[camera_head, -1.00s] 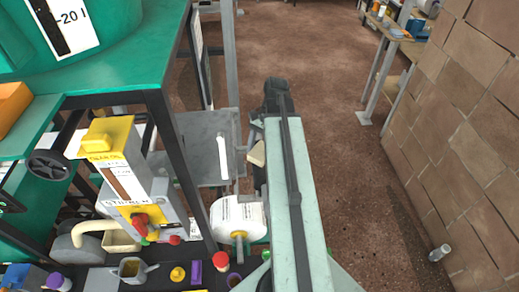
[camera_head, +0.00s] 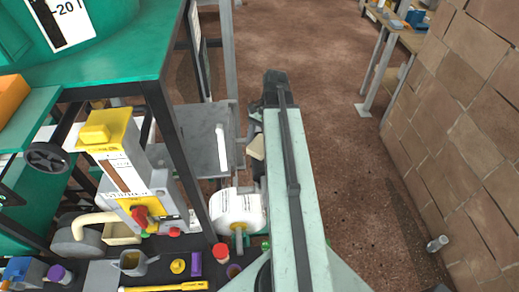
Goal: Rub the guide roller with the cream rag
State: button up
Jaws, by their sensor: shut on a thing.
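The cream rag (camera_head: 257,147) shows as a small pale patch just left of my raised arm. My gripper (camera_head: 257,161) is mostly hidden beside and behind the arm, with only dark parts showing, and is shut on the rag. A white roller (camera_head: 237,207) with a shaft at its near end, which looks like the guide roller, lies just below the rag in the picture. A gap shows between rag and roller; I cannot tell their depth apart.
A yellow-topped machine (camera_head: 112,130), a small can (camera_head: 133,262) and a red-capped jar (camera_head: 221,253) crowd the lower left. A brick wall (camera_head: 455,130) stands right, with open floor (camera_head: 345,170) between.

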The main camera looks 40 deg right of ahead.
aim_at(258, 137)
jog(key=shift+w+d+f, duration=0.1)
jog(key=shift+w+d, duration=0.45)
jog(key=shift+w, duration=0.3)
jog(key=shift+w+d, duration=0.55)
jog(key=shift+w, duration=0.25)
jog(key=shift+w+d, duration=0.5)
jog(key=shift+w, duration=0.2)
jog(key=shift+w+d, duration=0.45)
jog(key=shift+w, duration=0.25)
jog(key=shift+w, duration=0.1)
jog(key=shift+w+d, duration=0.45)
jog(key=shift+w, duration=0.2)
jog(key=shift+w+d, duration=0.45)
jog(key=shift+w, duration=0.15)
notch_tip(258, 137, up, 6)
jog(key=p, duration=0.6)
